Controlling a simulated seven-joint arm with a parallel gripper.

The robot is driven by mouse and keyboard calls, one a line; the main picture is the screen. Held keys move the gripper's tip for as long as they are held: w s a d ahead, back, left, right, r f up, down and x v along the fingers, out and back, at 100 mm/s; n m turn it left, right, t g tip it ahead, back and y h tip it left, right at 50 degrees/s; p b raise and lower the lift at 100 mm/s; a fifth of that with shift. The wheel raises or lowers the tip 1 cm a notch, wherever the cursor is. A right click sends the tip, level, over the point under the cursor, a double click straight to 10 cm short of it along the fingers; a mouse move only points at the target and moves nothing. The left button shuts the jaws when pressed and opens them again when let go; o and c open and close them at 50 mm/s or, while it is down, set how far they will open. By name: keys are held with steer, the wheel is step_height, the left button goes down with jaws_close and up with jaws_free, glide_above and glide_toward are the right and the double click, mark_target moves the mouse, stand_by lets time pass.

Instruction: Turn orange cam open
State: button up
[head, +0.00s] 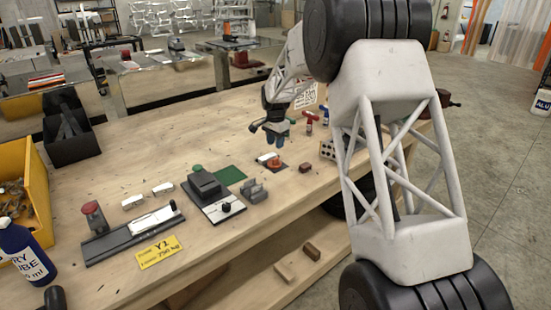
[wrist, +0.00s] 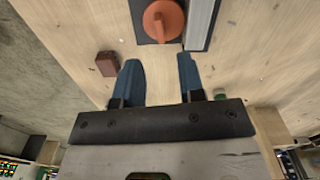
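The orange cam (wrist: 163,20) is a round orange knob with a raised grip bar, on a dark plate in the wrist view. In the head view the orange cam (head: 275,162) sits on the wooden bench, just below my gripper (head: 277,137). In the wrist view my gripper (wrist: 160,75) has two blue fingers set apart with bare bench between them. The fingers are empty, and the cam lies beyond the fingertips, apart from them. A pale metal bar (wrist: 201,20) runs beside the cam on the right.
A small red-brown block (wrist: 106,63) lies left of the fingers, and it also shows in the head view (head: 305,167). A dark clamp fixture (head: 212,197) and grey blocks (head: 254,192) stand left of the cam.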

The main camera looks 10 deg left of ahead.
mark_target(275, 161)
steer(key=shift+f, duration=3.7)
jaws_close()
